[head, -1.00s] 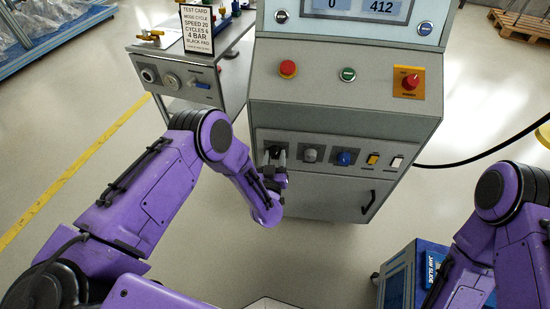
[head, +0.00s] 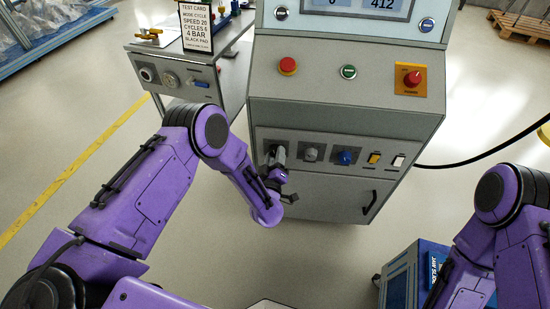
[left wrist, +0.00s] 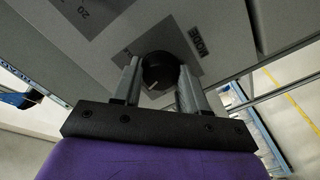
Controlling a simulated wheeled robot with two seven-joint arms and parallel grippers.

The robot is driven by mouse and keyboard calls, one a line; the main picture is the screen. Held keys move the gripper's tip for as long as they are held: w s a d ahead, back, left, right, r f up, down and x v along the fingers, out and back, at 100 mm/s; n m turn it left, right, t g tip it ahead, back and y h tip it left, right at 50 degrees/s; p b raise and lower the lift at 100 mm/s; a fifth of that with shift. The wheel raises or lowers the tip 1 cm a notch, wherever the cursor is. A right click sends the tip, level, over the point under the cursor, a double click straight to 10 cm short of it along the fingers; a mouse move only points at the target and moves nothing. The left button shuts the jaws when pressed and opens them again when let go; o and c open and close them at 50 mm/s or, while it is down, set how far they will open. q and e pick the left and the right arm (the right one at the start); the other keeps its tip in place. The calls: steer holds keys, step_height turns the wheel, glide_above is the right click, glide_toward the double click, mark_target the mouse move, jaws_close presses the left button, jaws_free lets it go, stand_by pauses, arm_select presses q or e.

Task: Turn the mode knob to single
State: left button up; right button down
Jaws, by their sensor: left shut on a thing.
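The mode knob (left wrist: 158,70) is black and round on a grey plate lettered MODE, with a pale mark on its lower edge in the left wrist view. My left gripper (left wrist: 158,78) has its two fingers on either side of the knob, shut on it. In the head view my left gripper (head: 277,154) is at the left end of the machine's knob row and mostly hides the mode knob. The knob's position labels cannot be read. My right gripper is out of view.
A grey knob (head: 311,152), a blue knob (head: 345,156), a yellow switch (head: 375,158) and a white switch (head: 398,161) sit right of the mode knob. Red button (head: 288,66) and green button (head: 348,72) are above. A test card (head: 195,26) stands at left.

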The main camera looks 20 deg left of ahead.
arm_select(q)
steer(key=shift+n, duration=0.5)
steer(key=o, duration=1.1)
steer(key=shift+c, duration=0.2)
steer(key=s+d, duration=0.2)
steer(key=s, duration=0.8)
steer(key=shift+s, duration=0.2)
